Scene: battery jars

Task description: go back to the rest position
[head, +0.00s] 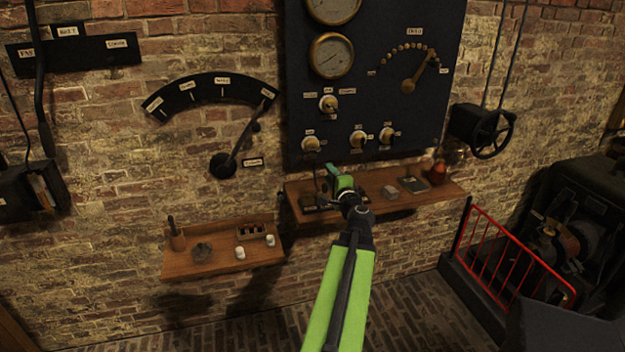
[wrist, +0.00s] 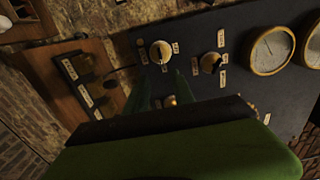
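My green arm (head: 343,285) reaches up from the bottom middle in the head view. My gripper (head: 330,172) is at its far end, above the left part of the right-hand wooden shelf and just below the dark control panel (head: 375,75). In the wrist view the green gripper (wrist: 160,92) points towards the panel's knobs. Two fingertips show there with a gap between them, and I see nothing held. A brass knob shows behind the gap.
The right-hand shelf (head: 440,192) carries a red-brown bottle (head: 438,172) and small items. A lower left shelf (head: 190,267) holds two white jars. A lever dial (head: 215,92) is on the wall. A red railing (head: 515,258) guards machinery at right. Floor shows at the bottom.

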